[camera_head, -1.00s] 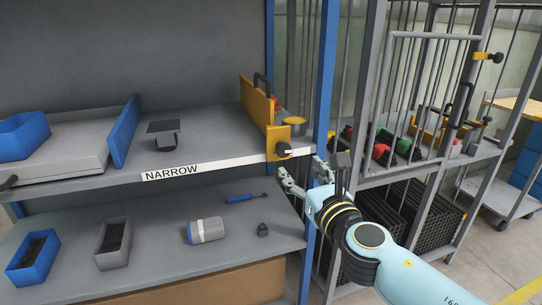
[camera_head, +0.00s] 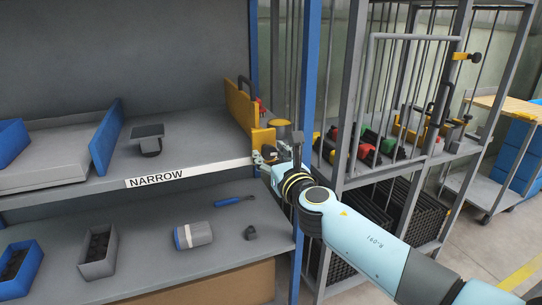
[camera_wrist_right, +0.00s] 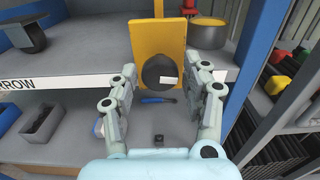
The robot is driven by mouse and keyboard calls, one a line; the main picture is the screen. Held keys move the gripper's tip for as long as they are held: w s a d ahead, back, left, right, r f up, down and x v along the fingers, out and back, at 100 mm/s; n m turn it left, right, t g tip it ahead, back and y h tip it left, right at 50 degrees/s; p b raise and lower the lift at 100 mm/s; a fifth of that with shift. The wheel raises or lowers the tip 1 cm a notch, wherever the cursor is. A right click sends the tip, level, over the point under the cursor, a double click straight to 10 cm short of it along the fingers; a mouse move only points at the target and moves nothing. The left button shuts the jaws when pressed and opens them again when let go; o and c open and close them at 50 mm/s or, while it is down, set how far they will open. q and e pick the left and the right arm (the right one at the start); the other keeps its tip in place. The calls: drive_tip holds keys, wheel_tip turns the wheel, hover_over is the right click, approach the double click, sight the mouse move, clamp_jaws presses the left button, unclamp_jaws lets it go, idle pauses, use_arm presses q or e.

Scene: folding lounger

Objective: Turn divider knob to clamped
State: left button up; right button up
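The yellow divider (camera_head: 241,106) stands upright on the upper shelf at its right end, with a dark handle on top. Its yellow front plate (camera_wrist_right: 157,42) shows in the right wrist view, with the round black divider knob (camera_wrist_right: 160,74) on it. A white mark on the knob points right. My right gripper (camera_wrist_right: 163,88) is open, its two fingers on either side of the knob; I cannot tell whether they touch it. My left gripper is not in view.
A blue upright panel (camera_head: 105,137) and a dark caster (camera_head: 149,140) are on the upper shelf. A blue post (camera_head: 310,75) stands just right of the divider. The lower shelf holds bins, a grey canister (camera_head: 193,235) and a blue-handled tool (camera_head: 234,201).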

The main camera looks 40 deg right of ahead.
drive_tip(key=c, duration=0.8)
drive_tip(key=shift+c, duration=0.2)
